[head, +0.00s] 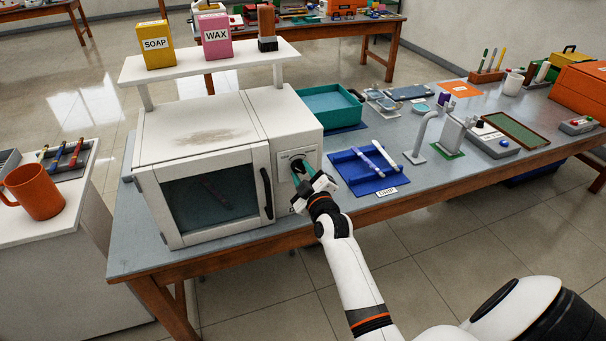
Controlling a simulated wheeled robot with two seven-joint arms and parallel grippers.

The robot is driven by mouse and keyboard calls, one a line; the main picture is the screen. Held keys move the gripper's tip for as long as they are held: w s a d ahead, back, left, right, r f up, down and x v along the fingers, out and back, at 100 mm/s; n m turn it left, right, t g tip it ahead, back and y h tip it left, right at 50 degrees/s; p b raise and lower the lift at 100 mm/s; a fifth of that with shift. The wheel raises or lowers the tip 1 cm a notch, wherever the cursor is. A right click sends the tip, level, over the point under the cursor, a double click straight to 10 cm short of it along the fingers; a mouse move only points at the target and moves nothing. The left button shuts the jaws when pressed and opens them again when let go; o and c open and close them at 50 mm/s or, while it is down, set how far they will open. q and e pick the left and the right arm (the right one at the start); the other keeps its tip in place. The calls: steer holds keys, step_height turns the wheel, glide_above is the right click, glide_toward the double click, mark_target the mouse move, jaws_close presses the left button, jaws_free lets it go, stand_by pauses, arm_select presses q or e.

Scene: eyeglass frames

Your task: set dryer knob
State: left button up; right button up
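The white dryer (205,145) stands on the left of the long table, its windowed door (211,200) closed. A small control panel (286,158) is on its front, right of the black door handle (267,193). My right gripper (297,174) reaches up to this panel from the lower right, its fingertips at the knob's place. The fingers cover most of the knob, so I cannot tell whether they grip it or stand open around it. A dark rod-like shape shows faintly behind the door window. My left gripper is out of view.
A shelf (185,68) over the dryer holds soap and wax boxes. A blue tray (351,182) with white pens lies just right of my gripper, a teal bin (352,99) behind it. An orange mug (38,191) stands on the left counter.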

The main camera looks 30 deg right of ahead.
steer(key=shift+c, duration=0.2)
jaws_close()
